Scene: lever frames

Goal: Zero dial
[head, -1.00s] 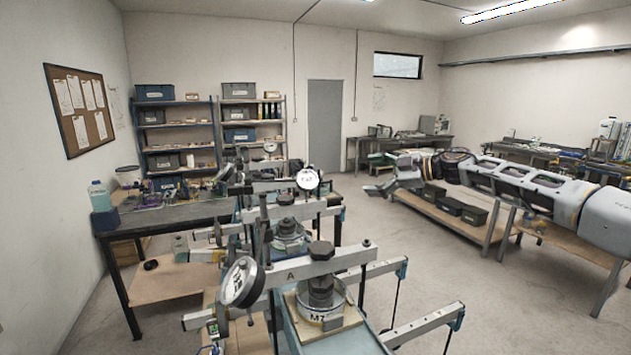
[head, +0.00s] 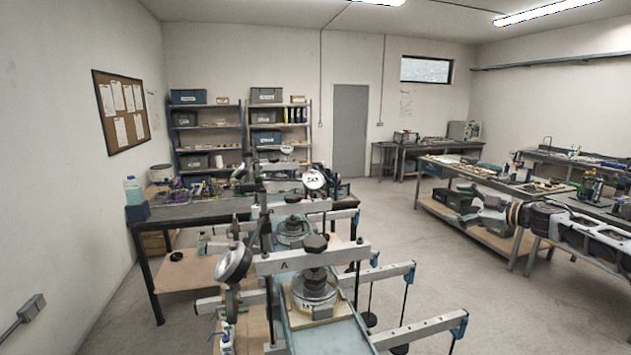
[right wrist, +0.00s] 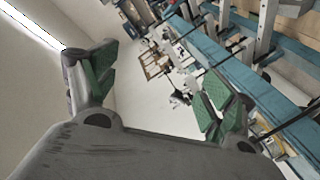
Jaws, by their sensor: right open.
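Several lever frames stand in a row in the middle of the head view. The nearest frame (head: 330,255) has a crossbeam marked "A". A round white-faced dial (head: 235,262) hangs at its left end, tilted, and its reading is too small to tell. A second dial (head: 314,179) sits on the frame behind, and a smaller one (head: 287,149) farther back. My right gripper (head: 472,199) is at the right, well apart from the frames. In the right wrist view its green-padded fingers (right wrist: 155,92) are spread with nothing between them. My left gripper is not in view.
A dark workbench (head: 190,212) with bottles and tools stands at the left behind the frames. Lever arms with hanging rods (head: 425,331) stick out to the right of the frames. Another bench (head: 440,172) stands behind my right gripper. Open floor lies between.

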